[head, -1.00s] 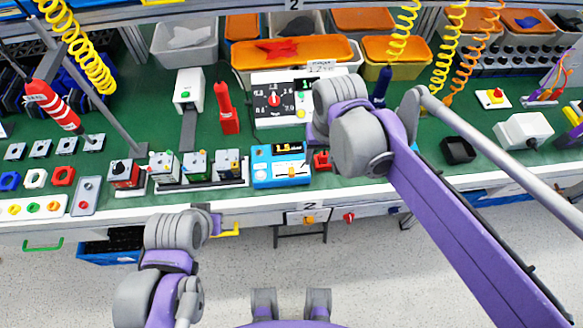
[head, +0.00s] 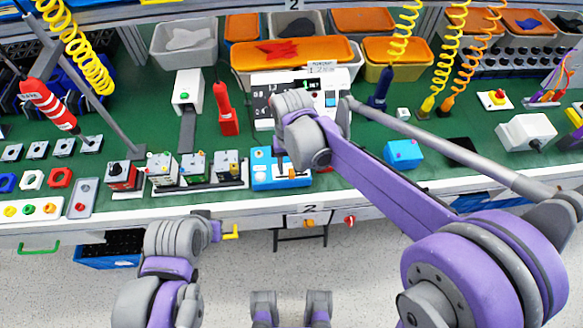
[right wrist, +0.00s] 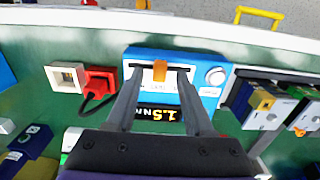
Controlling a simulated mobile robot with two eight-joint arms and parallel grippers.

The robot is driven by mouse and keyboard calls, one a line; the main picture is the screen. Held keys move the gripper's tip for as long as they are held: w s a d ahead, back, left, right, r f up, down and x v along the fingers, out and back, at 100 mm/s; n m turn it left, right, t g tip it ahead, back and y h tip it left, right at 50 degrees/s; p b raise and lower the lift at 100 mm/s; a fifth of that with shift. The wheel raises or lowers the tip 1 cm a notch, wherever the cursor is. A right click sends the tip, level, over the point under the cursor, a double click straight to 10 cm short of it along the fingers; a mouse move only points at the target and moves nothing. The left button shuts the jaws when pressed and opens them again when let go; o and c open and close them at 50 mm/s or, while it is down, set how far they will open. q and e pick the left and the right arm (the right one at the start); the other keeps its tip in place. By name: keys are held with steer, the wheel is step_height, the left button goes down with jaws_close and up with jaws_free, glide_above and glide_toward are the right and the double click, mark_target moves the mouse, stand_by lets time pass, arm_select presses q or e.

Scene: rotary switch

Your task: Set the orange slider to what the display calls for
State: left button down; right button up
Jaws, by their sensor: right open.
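The blue device (head: 264,180) with the orange slider (head: 292,173) lies near the front edge of the green table. In the right wrist view the orange slider (right wrist: 160,70) sits in a slot on the blue device (right wrist: 203,57). My right gripper (right wrist: 157,76) is open, with one finger on each side of the slider and gaps between. In the head view, my right wrist partly hides the device. My left gripper (head: 216,231) hangs before the table's front edge, its fingers unclear.
A red plug with a black cable (right wrist: 98,82) and a white socket (right wrist: 63,77) lie beside the device. Small switch boxes (head: 195,167) stand left of it. A white panel (head: 262,92) stands behind, and a blue cube (head: 403,153) lies to the right.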

steer(key=shift+f, duration=0.6)
jaws_close()
stand_by(1.1)
